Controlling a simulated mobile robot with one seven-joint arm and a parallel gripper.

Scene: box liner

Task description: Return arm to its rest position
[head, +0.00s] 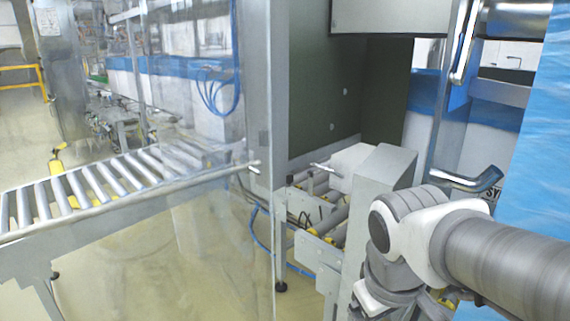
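My arm (430,240) enters from the right edge in the head view. Its thick grey sleeve leads to a white and grey joint, and the links below it turn down towards the bottom edge. My gripper cannot be made out; it is hidden behind the arm or out of the picture. Whether it holds anything does not show.
A blue plastic sheet (545,190) hangs at the right, close to my arm. A grey machine post (381,190) stands just left of the arm joint. A roller conveyor (100,188) runs at the left behind a clear panel. Open floor (150,285) lies below it.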

